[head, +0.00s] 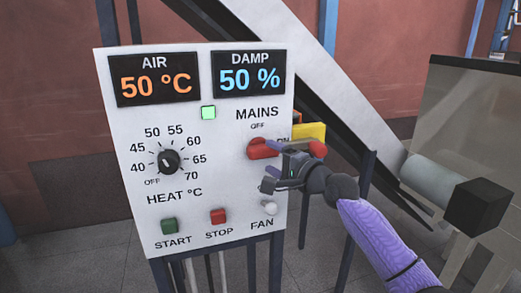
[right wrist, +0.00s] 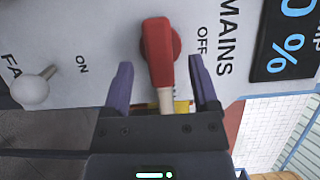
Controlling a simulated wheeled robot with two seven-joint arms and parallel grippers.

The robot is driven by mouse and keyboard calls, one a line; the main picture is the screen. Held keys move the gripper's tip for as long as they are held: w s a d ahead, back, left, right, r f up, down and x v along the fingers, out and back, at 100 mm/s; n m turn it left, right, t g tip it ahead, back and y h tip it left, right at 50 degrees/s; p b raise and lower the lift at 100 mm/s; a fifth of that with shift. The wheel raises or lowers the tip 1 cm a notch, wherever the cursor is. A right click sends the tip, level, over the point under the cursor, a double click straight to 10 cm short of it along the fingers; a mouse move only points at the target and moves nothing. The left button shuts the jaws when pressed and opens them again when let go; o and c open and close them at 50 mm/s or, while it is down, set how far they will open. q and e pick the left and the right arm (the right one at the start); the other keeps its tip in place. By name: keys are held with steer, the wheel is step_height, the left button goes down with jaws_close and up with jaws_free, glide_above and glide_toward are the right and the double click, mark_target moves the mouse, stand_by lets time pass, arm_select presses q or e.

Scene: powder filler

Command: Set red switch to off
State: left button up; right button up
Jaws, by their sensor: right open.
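The red MAINS switch (head: 262,148) is on the front panel, below its OFF mark. Its handle points right, towards a partly covered label that seems to read ON. In the right wrist view, the red handle (right wrist: 160,55) lies between my two fingers, with a gap on each side. My right gripper (head: 272,166) is open at the switch; it also shows in the right wrist view (right wrist: 160,66). It does not visibly grip the handle. My left gripper is not in view.
The white panel (head: 120,130) also carries a heat dial (head: 169,161), green START (head: 169,226) and red STOP (head: 218,216) buttons. The fan toggle (head: 270,207) is just below my gripper. A red knob (head: 317,149) by a yellow box (head: 311,131) stands close to its right.

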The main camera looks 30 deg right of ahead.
mark_target(264, 154)
steer(key=shift+w+a, duration=0.15)
steer(key=shift+w, duration=0.85)
steer(key=shift+w+a, duration=0.15)
steer(key=shift+w, duration=0.85)
jaws_close()
